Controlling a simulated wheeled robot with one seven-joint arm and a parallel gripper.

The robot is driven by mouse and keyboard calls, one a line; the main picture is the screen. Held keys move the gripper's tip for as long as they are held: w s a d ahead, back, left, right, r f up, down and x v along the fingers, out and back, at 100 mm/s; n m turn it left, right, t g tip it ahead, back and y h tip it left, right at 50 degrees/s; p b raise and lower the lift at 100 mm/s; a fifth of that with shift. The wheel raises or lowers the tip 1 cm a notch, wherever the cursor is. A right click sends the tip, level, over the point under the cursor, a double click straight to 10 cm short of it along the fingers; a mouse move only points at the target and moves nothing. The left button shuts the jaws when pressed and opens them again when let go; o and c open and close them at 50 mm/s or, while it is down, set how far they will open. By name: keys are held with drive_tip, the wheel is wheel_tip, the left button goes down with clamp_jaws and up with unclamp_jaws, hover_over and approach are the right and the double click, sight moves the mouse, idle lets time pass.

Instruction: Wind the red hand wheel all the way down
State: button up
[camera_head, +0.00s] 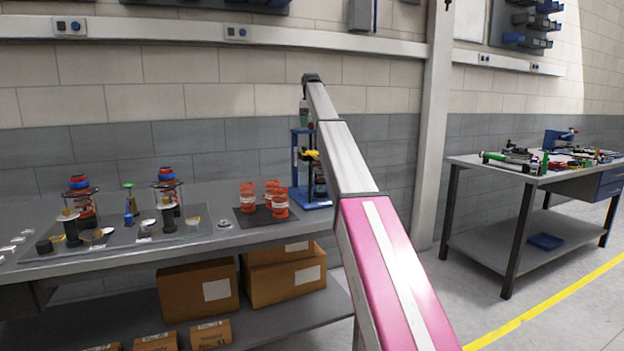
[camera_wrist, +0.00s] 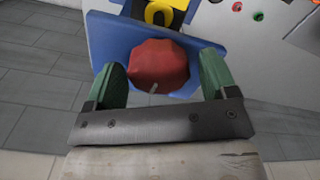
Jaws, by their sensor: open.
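The red hand wheel (camera_wrist: 157,62) shows in the wrist view as a rounded, faceted knob on top of a blue frame (camera_wrist: 108,38). My gripper (camera_wrist: 161,76) is open, with its two green finger pads on either side of the wheel. Small gaps seem to lie between pads and wheel; I cannot tell whether either touches. A small light mark sits at the wheel's near edge. In the head view the blue frame (camera_head: 296,165) stands at the bench's right end, partly behind my arm. A yellow part (camera_wrist: 160,12) lies beyond the frame's top.
Several red-orange parts (camera_head: 248,200) stand on a dark mat left of the frame. Further left, a grey plate (camera_head: 150,238) carries spring assemblies and small parts. The wall is close behind the bench. A second bench (camera_head: 490,165) stands at the right, with floor between.

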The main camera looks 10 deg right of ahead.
drive_tip(key=shift+n, duration=2.7)
drive_tip(key=c, duration=0.8)
drive_tip(key=m, duration=0.6)
drive_tip(key=shift+c, duration=0.2)
drive_tip(key=m, duration=1)
drive_tip(key=m, duration=0.9)
